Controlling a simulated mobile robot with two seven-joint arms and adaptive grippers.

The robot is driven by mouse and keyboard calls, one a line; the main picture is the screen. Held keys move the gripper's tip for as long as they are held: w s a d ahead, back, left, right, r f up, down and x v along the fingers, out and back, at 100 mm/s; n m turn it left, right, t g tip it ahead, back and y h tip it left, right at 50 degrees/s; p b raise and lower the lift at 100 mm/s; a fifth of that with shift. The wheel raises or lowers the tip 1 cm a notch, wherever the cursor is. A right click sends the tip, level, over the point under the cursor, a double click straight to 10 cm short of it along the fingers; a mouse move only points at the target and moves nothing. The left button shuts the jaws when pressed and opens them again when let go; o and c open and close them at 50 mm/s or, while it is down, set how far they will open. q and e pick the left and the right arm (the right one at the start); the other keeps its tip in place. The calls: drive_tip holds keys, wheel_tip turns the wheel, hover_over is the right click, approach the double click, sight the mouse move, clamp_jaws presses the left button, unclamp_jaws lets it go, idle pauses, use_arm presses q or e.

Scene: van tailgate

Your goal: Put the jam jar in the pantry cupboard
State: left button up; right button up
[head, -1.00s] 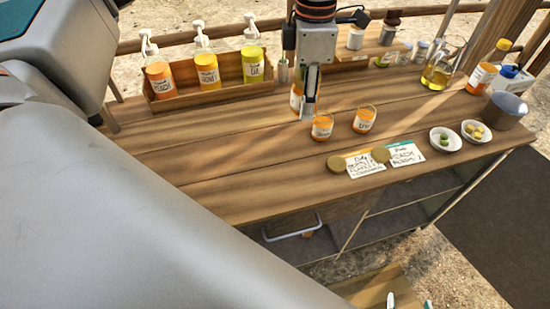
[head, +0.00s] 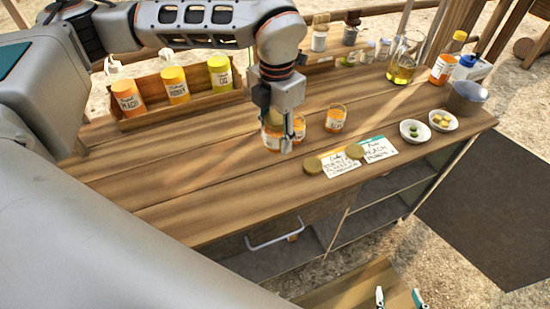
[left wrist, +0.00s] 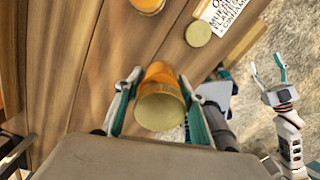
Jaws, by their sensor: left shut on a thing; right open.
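My left gripper (head: 288,132) is shut on a jam jar, an orange jar with a gold lid. It is over the counter (head: 190,170). The held jar (left wrist: 160,97) shows between the fingers in the left wrist view; in the head view it is partly hidden, so I cannot tell whether it touches the wood. Two other orange jars, one partly hidden (head: 299,127) and one clear (head: 335,118), stand to its right. My right gripper (head: 398,298) is open and empty, low at the bottom edge. Under the counter are open shelves (head: 375,218) and a front with a handle (head: 275,235).
A wooden crate (head: 180,111) of squeeze bottles stands at the back left. Two gold lids and two written cards (head: 340,164) lie near the front edge. Two small bowls (head: 414,131), an oil jug (head: 402,68) and bottles stand at the right. The left counter is clear.

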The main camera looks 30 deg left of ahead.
sight(276, 169)
use_arm(q)
drive_tip(key=shift+f, duration=4.35)
drive_tip(key=shift+f, duration=0.2)
drive_tip(key=o, duration=1.4)
drive_tip(key=shift+c, duration=0.2)
